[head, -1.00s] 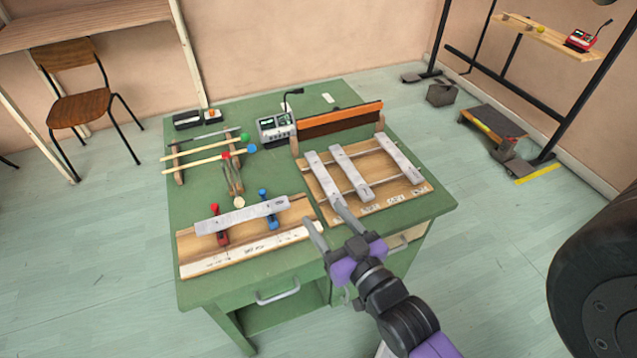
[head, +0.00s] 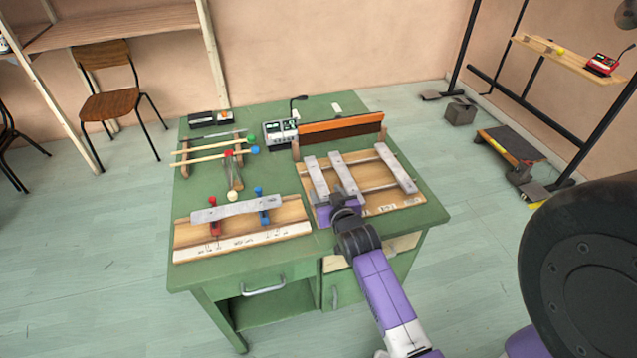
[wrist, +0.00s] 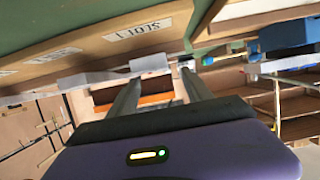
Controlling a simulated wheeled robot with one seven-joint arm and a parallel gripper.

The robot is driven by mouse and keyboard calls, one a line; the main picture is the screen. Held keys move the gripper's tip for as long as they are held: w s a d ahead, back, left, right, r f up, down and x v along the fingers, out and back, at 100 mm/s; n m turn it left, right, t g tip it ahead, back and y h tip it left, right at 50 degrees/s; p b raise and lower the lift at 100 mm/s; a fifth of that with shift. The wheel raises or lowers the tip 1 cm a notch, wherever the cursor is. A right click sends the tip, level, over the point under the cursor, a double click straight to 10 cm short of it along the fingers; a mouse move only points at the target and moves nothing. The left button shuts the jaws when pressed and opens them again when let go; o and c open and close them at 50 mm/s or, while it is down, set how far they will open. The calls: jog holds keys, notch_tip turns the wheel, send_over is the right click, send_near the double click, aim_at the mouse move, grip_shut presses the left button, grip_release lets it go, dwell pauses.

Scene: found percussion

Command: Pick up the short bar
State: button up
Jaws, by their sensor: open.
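Three pale grey bars lie on the right rack board (head: 383,208): a left bar (head: 318,177), a middle bar (head: 346,173) and a right bar (head: 397,168). They look similar in length, so I cannot tell for certain which is the short bar. My gripper (head: 338,207) is low at the rack's front edge, by the front ends of the left and middle bars. The head view hides its fingertips. In the wrist view my gripper (wrist: 160,78) is open, fingers apart, with a pale bar end (wrist: 150,64) close to the fingertips. No bar is clearly held.
A longer grey bar (head: 238,210) rests on red and blue supports on the left board (head: 245,240). Mallets (head: 205,151) lie behind it. An orange-topped wooden rail (head: 340,125) stands behind the rack. Green tabletop (head: 210,180) shows between the boards.

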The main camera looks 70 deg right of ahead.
aim_at(319, 181)
jog(key=x, duration=0.4)
jog(key=shift+d+r+p, duration=0.2)
jog(key=shift+d+p, duration=0.1)
jog(key=shift+w+d+f, duration=0.25)
jog(key=shift+w+d, duration=0.05)
jog(key=shift+w, duration=0.05)
grip_shut()
